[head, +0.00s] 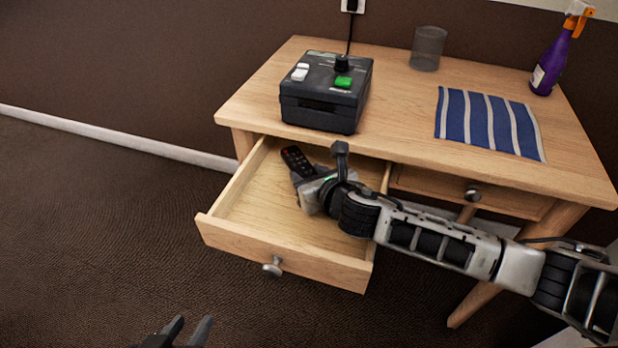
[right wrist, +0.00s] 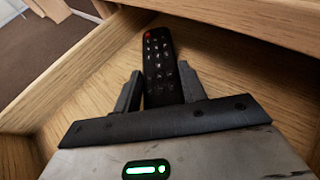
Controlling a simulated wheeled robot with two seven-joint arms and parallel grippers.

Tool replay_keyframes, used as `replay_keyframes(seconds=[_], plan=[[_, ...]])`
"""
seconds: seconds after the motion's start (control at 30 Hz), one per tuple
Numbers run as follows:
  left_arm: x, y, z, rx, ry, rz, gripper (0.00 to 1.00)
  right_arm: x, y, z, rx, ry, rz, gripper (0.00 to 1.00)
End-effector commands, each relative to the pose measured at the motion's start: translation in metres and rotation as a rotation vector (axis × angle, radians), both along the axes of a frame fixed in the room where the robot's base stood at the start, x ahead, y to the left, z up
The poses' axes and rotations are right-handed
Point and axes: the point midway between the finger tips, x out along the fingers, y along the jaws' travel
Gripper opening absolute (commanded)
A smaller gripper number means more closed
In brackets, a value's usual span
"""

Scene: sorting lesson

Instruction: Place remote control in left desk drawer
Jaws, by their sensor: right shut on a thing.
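The left desk drawer (head: 245,225) is pulled open under the wooden desk. The black remote control (head: 296,160) with a red button is inside the drawer's outline, toward its back. My right gripper (head: 300,178) reaches into the drawer from the right and is shut on the remote. In the right wrist view, the remote (right wrist: 160,65) is between the two fingers (right wrist: 160,90), with its far part sticking out past them. I cannot tell whether it touches the drawer bottom. My left gripper (head: 186,332) shows only at the bottom edge, with its fingertips apart and nothing between them.
On the desk (head: 400,125) stand a black box (head: 325,92) with a green button, a clear cup (head: 427,48), a striped cloth (head: 488,122) and a purple spray bottle (head: 552,62). The right drawer (head: 500,199) is closed. The front of the left drawer is empty.

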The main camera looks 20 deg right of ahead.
Motion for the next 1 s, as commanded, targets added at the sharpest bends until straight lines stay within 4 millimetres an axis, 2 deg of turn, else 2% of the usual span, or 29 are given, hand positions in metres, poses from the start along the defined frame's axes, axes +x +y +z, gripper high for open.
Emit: replay_keyframes(seconds=[0.07, 0.4, 0.43, 0.5, 0.83, 1.0], plan=[[0.001, -0.001, -0.005, 0.003, 0.009, -0.004, 0.36, 0.003, 0.001, -0.002, 0.002, -0.003, 0.001, 0.17], [0.003, 0.0, -0.004, 0.006, 0.002, -0.009, 0.36, 0.003, 0.001, -0.005, 0.001, -0.001, 0.001, 0.17], [0.003, 0.0, -0.003, 0.006, 0.001, -0.009, 0.36, 0.003, 0.0, -0.005, 0.001, -0.001, 0.0, 0.47], [0.003, 0.0, -0.003, 0.005, 0.0, -0.009, 0.36, 0.003, 0.0, -0.005, 0.001, -0.001, 0.0, 0.63], [0.003, -0.001, 0.001, 0.002, -0.003, -0.008, 0.36, 0.003, 0.0, -0.001, 0.001, -0.002, 0.001, 0.63], [0.001, 0.001, 0.009, 0.006, -0.01, -0.004, 0.36, -0.018, -0.004, 0.008, -0.001, 0.0, 0.001, 0.63]])
